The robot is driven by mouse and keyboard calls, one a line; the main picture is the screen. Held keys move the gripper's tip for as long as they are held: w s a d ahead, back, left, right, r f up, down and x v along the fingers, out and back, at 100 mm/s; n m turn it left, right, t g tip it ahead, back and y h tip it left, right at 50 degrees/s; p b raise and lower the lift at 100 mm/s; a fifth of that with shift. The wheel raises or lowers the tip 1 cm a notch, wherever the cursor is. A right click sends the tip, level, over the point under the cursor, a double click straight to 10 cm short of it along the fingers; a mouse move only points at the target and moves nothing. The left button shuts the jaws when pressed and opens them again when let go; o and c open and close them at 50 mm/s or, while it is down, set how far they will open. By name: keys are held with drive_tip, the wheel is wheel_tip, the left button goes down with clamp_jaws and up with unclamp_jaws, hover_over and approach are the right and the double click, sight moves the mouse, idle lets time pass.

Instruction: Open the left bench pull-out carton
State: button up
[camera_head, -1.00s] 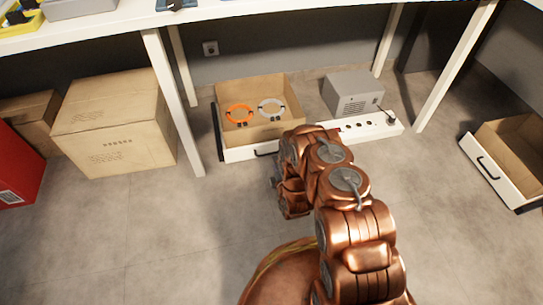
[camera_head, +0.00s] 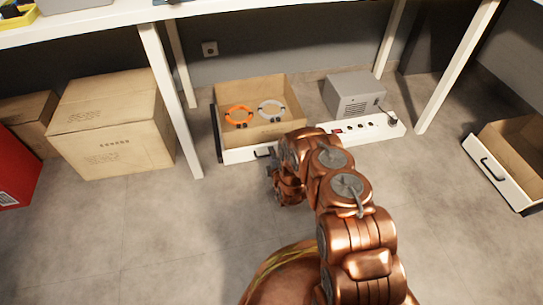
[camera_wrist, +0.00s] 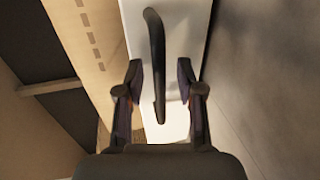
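The left pull-out carton (camera_head: 228,95) stands under the bench, a brown open-topped box with a white front (camera_head: 234,156) and a black bar handle (camera_head: 262,152). An orange ring and a grey ring lie inside it. My gripper (camera_wrist: 160,78) is open at the carton's front. In the wrist view, the black handle (camera_wrist: 156,50) runs lengthwise between its two fingers, with space on both sides. No grip on it shows. In the head view, my arm covers the right part of the carton's front, and my fingers are hard to make out.
A grey box (camera_head: 352,94) and a white power strip (camera_head: 360,131) stand right of the carton. A bench leg (camera_head: 170,100) and a closed cardboard box (camera_head: 112,125) are to its left. Another pull-out carton (camera_head: 505,160) is at far right. The floor in front is clear.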

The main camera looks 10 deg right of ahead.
clamp_jaws()
idle(0.6)
